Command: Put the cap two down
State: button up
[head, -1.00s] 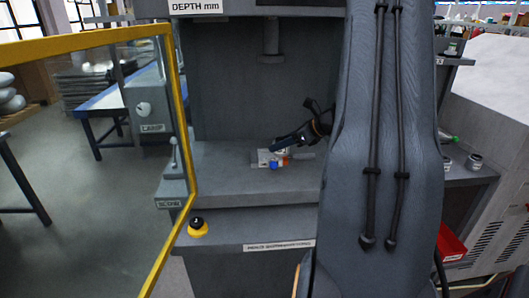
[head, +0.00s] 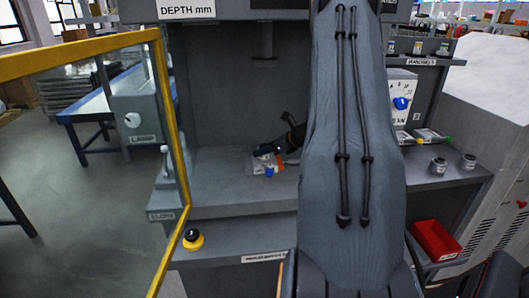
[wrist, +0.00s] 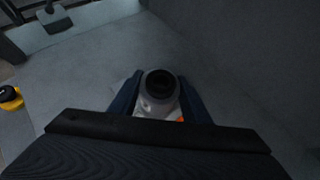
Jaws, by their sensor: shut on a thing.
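My gripper (wrist: 160,98) is shut on a pale grey, round cap (wrist: 158,103) with a dark hole in its top, upright between the two dark blue fingers in the wrist view. I cannot read a number on it.
The press bed (head: 215,180) is mostly clear. A yellow guard frame (head: 170,110) stands at left, with a yellow-black button (head: 193,240) below. On the right shelf are two small grey cylinders (head: 438,165) (head: 468,161); a red bin (head: 435,240) is lower.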

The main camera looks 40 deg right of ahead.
jog(key=shift+f, duration=0.7)
jog(key=shift+f, duration=0.15)
jog(key=o, duration=1.4)
